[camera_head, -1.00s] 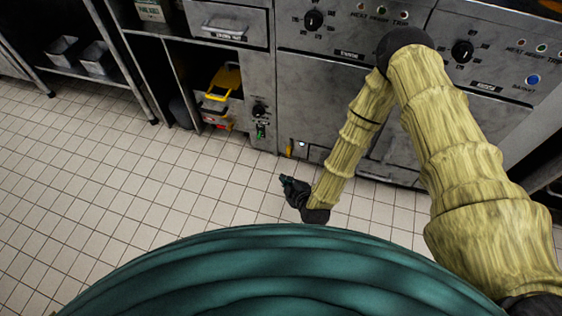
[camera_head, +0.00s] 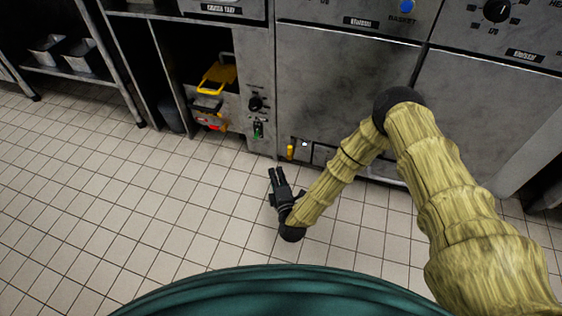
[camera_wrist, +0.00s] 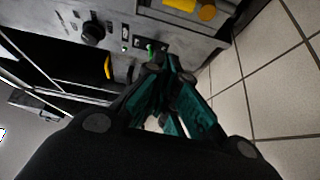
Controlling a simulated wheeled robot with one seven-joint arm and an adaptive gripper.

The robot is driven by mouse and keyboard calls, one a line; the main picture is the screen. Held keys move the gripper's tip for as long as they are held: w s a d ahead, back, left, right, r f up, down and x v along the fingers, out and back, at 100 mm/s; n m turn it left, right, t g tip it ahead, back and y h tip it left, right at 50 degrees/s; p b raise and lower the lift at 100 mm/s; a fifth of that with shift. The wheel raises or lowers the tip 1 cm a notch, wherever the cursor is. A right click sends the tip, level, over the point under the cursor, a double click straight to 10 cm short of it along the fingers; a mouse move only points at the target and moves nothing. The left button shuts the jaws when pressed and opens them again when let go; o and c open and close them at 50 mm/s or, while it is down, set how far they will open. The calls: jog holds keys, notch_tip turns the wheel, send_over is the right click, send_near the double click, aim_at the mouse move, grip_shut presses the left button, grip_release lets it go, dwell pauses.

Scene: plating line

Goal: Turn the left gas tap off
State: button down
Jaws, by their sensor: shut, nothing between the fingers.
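A small yellow gas tap (camera_head: 290,152) is low on the front of the steel range, near the floor and right of the control panel. My gripper (camera_head: 276,171) is shut and empty. It is low over the tiled floor, in front of and left of the tap, apart from it. In the wrist view my gripper (camera_wrist: 165,62) points toward the panel's green switch. I cannot tell which way the tap is turned.
The panel has a black knob (camera_head: 255,104) and a green switch (camera_head: 258,129). Left of it is an open bay with a yellow-handled item (camera_head: 217,78). A rack with steel pans (camera_head: 48,49) stands far left. The tiled floor (camera_head: 120,200) is clear.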

aim_at(290, 150)
jog(key=shift+w+f, duration=0.1)
jog(key=shift+w, duration=0.05)
dwell(0.3)
jog(key=w+d+b, duration=0.1)
jog(key=w+b, duration=0.7)
jog(key=w, duration=0.1)
jog(key=shift+w+d, duration=0.15)
jog(key=shift+d, duration=0.25)
dwell(0.3)
jog(key=shift+p, duration=0.4)
